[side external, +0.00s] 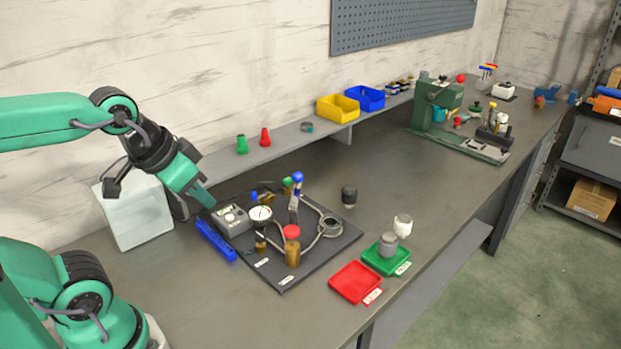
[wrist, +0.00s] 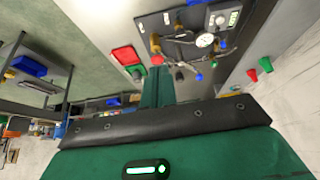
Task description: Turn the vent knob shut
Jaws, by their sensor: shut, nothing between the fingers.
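A dark board (side external: 335,247) on the bench carries a small valve rig with hoses and a round gauge (side external: 260,213). A red knob (side external: 292,232) tops a brass body near its front. A blue knob (side external: 298,177), a green knob (side external: 288,184) and another blue knob (side external: 254,196) stand toward its back. I cannot tell which is the vent knob or how it is turned. My gripper (side external: 206,200) is shut and empty, above the board's left end, apart from the knobs. In the wrist view my gripper (wrist: 157,86) shows below the red knob (wrist: 157,60).
A grey meter box (side external: 232,218) sits on the board's left, with a blue bar (side external: 215,240) beside it. A red tray (side external: 356,283) and green tray (side external: 394,262) lie to the right. A white box (side external: 136,213) stands by the wall. The bench's middle is mostly clear.

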